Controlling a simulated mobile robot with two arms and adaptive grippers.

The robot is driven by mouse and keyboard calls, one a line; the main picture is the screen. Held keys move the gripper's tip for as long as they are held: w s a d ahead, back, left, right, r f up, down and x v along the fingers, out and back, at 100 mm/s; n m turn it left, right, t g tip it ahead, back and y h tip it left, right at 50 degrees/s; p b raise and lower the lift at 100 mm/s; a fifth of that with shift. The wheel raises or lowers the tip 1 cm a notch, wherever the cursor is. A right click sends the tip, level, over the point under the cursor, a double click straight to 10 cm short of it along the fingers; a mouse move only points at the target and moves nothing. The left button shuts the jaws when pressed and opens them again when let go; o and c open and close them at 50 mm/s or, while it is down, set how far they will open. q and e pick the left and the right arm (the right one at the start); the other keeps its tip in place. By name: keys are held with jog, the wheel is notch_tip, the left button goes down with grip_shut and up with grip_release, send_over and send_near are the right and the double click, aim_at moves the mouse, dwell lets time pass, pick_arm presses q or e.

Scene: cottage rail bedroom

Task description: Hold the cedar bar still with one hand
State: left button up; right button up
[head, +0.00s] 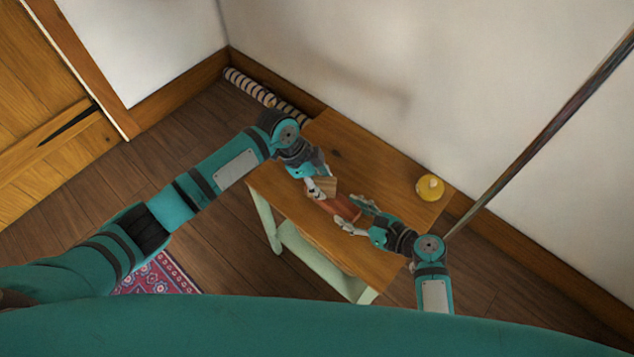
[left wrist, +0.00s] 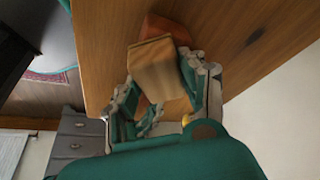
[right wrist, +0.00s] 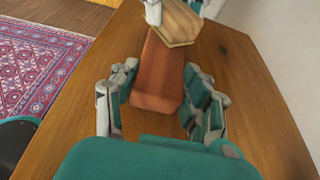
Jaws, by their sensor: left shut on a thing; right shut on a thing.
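The reddish cedar bar (head: 337,207) lies on the wooden bench top. It also shows in the right wrist view (right wrist: 158,75), running away from me, and partly behind a block in the left wrist view (left wrist: 166,27). My right gripper (head: 358,213) is shut on the bar's near part, with a finger on each side (right wrist: 162,100). My left gripper (head: 318,186) is shut on a tan wooden block (left wrist: 155,68). The block (right wrist: 178,22) is over the bar's far end; I cannot tell whether they touch.
The bench (head: 375,165) has pale green legs and stands near the wall. A yellow round object (head: 429,187) sits at its back right corner. A striped roll (head: 262,92) lies along the skirting. A patterned rug (head: 160,277) is on the floor.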

pick_arm(q)
jog(key=shift+w+d+f, duration=0.1)
jog(key=shift+w+d, duration=0.45)
jog(key=shift+w, duration=0.15)
jog(key=shift+s+a, duration=0.2)
jog(key=shift+s, duration=0.1)
jog(key=shift+s+a, duration=0.95)
jog(key=shift+s, duration=0.3)
jog(key=w+d, duration=0.2)
jog(key=w, duration=0.1)
jog(key=shift+w+d, duration=0.1)
jog(key=shift+d, duration=0.15)
jog(key=shift+w+r, duration=0.1)
jog(key=shift+r, duration=4.1)
pick_arm(e)
jog(key=o, duration=1.3)
